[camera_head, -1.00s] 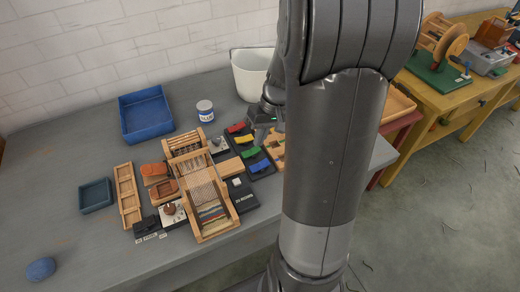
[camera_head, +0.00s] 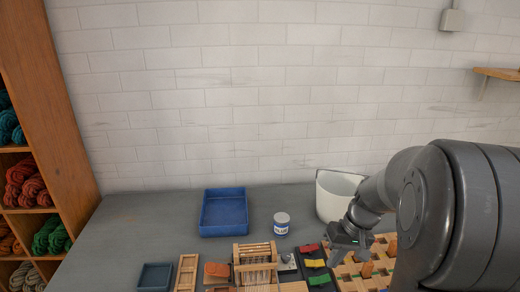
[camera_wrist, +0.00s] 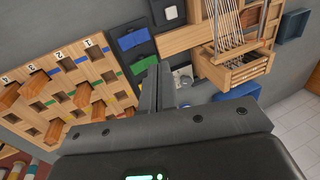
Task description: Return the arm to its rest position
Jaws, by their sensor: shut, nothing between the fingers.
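My gripper (camera_head: 347,240) hangs at the end of my dark grey arm, over the workbench between the white bucket (camera_head: 338,194) and the wooden peg board (camera_head: 380,262). In the wrist view its fingers (camera_wrist: 158,88) are shut together with nothing between them. They point across the gap between the peg board (camera_wrist: 65,98) and the small loom (camera_wrist: 240,40). My arm fills the lower right of the head view and hides part of the bench.
The loom (camera_head: 256,262) and colored blocks (camera_head: 315,263) stand close left of my gripper. A blue tray (camera_head: 224,211) and a labelled jar (camera_head: 281,223) stand behind. A brick wall rises at the back; a yarn shelf (camera_head: 50,120) stands far left. The left bench is mostly clear.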

